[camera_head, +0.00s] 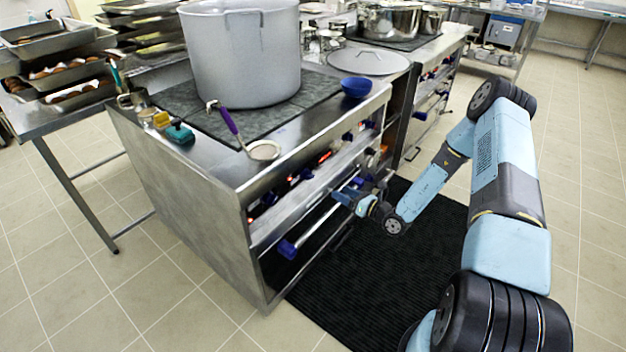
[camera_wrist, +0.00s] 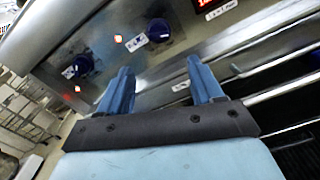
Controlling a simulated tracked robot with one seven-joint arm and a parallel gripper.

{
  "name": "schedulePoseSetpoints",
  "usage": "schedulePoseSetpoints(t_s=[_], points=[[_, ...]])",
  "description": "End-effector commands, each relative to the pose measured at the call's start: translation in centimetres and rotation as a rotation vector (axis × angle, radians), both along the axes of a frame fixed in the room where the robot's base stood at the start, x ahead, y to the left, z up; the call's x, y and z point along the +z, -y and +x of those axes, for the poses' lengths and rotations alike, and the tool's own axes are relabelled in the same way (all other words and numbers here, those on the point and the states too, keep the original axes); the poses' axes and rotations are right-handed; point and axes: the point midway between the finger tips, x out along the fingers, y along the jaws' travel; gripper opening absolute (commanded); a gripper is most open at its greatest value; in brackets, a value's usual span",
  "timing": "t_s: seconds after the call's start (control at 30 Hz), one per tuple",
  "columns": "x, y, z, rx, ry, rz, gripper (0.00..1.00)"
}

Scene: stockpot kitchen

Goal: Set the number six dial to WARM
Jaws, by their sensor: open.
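The stove front carries a row of dark blue dials with small white labels. In the wrist view one dial (camera_wrist: 158,30) sits ahead of my gripper (camera_wrist: 158,80), between and beyond its fingertips, and a second dial (camera_wrist: 80,66) sits to the left. The labels are too small and blurred to read, so I cannot tell which is number six or how it is set. My gripper is open and empty, with its two blue fingers apart and not touching a dial. In the head view my gripper (camera_head: 345,198) is by the stove front.
A large stockpot (camera_head: 242,55) stands on the stove top, with a purple-handled strainer (camera_head: 262,150) and a blue bowl (camera_head: 356,87) near the edge. A rail with blue ends (camera_head: 310,232) runs below the dials. A black mat (camera_head: 385,262) lies on the floor.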

Motion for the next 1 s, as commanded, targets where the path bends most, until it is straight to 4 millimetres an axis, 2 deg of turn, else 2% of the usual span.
schedulePoseSetpoints(t_s=[0.17, 0.7, 1.0], points=[[0.0, -1.6, 1.2, 0.002, 0.001, 0.0, 0.66], [0.0, -8.8, 6.8, 0.003, 0.002, 0.0, 0.66], [0.0, -10.5, 8.2, 0.001, 0.0, -0.001, 0.66]])
